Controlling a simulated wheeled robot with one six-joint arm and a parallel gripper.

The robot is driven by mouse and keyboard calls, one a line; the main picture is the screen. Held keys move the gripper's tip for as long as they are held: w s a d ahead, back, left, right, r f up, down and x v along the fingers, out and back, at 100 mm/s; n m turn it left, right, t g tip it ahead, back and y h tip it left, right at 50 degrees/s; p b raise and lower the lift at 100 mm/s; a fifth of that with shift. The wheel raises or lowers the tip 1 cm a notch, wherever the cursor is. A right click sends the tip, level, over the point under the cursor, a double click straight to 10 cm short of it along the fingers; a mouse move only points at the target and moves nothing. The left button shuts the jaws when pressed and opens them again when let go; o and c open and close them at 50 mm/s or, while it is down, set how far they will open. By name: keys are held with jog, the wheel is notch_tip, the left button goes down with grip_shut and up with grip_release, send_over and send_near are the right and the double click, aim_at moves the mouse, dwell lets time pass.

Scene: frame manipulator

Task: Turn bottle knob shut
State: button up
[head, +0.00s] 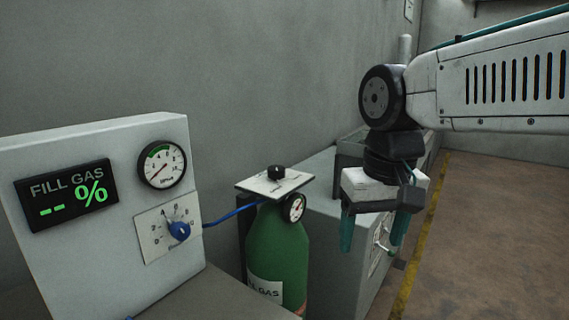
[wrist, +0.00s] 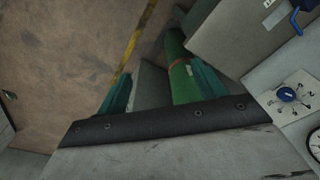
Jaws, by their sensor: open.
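The green gas bottle (head: 278,255) stands in the middle of the head view, its lower part cut off by the frame. A pale square plate (head: 258,185) sits on top, with the black bottle knob (head: 276,172) on it; its setting is too small to read. My gripper (head: 373,230) hangs pointing down, to the right of the bottle and apart from it. Its two teal fingers are spread and empty. In the wrist view my gripper (wrist: 160,88) shows a green cylinder (wrist: 180,65) behind its right finger; I cannot tell whether this is the same bottle.
A panel (head: 110,135) at left carries a FILL GAS display (head: 66,195), a gauge (head: 162,165) and a blue knob (head: 179,230). A blue hose (head: 232,214) runs to the bottle. A grey cabinet (head: 325,235) stands behind. Open floor (head: 490,230) lies right.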

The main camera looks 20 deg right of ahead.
jog(key=w+r+m, duration=0.2)
jog(key=w+r, duration=0.1)
jog(key=w, duration=0.4)
jog(key=w+r+m, duration=0.1)
jog(key=w+r, duration=0.3)
jog(key=w, duration=0.4)
jog(key=m+g, duration=0.1)
jog(key=m, duration=0.5)
send_over(276, 168)
jog(key=shift+s+d+f, duration=0.1)
jog(key=shift+s+f, duration=0.05)
jog(key=shift+f, duration=0.75)
jog(key=shift+w+f, duration=0.25)
jog(key=shift+w, duration=0.05)
jog(key=shift+f, duration=0.35)
notch_tip(276, 168, down, 7)
jog(key=shift+r, duration=0.1)
jog(key=c, duration=1)
